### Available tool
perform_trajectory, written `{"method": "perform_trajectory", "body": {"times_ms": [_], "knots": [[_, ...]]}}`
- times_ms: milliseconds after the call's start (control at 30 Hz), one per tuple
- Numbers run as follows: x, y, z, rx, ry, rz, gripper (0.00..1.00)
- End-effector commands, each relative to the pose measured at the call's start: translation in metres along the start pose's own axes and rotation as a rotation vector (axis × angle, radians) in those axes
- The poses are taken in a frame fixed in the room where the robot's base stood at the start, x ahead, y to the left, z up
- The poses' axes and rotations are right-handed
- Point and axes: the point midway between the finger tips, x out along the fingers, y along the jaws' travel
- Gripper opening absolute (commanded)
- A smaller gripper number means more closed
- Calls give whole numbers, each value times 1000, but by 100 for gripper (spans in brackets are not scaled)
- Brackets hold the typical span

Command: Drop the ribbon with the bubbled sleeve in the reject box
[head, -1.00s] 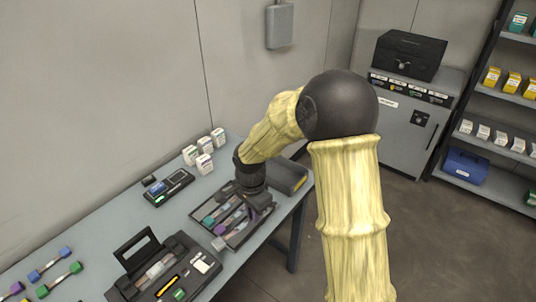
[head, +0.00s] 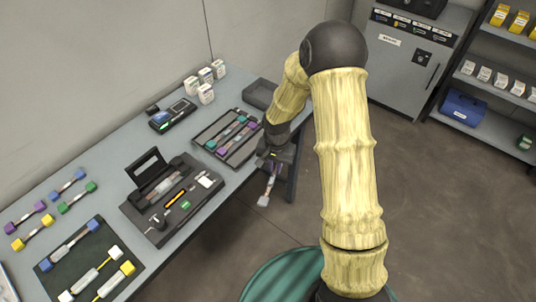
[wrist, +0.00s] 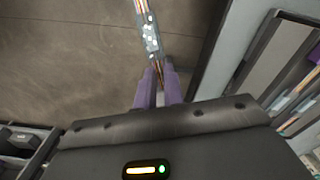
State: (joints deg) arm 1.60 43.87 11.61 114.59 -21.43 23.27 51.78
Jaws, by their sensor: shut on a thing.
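My gripper (head: 273,164) is shut on a ribbon and holds it beyond the table's front edge, over the floor. In the wrist view, its two purple fingers (wrist: 158,86) pinch the ribbon near one end. The ribbon's clear sleeve (wrist: 149,32) shows several white bubble-like specks, with orange strands at its ends. In the head view the ribbon (head: 269,186) hangs down at a tilt, with a pale end block (head: 263,201). A dark grey open box (head: 261,92), which may be the reject box, stands at the table's far right end; no label is readable now.
A dark tray (head: 207,141) with several ribbons lies just left of my gripper. A splicer (head: 151,233) with its lid up, loose ribbons and a dark mat (head: 48,268) fill the nearer table. White cartons (head: 206,93) stand behind. The floor (head: 430,220) is clear.

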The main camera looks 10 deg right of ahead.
Motion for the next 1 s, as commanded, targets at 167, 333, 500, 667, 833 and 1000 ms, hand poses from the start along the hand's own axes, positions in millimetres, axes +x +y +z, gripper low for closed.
{"method": "perform_trajectory", "body": {"times_ms": [167,333,500,667,833,1000], "knots": [[46,28,-8,-196,-9,4,0],[81,49,-11,-385,-10,-1,0],[90,55,-12,-444,-7,-3,0],[89,55,-12,-442,-6,-3,0],[89,54,-12,-441,-7,-3,0],[89,57,-13,-433,-7,-3,0]]}}
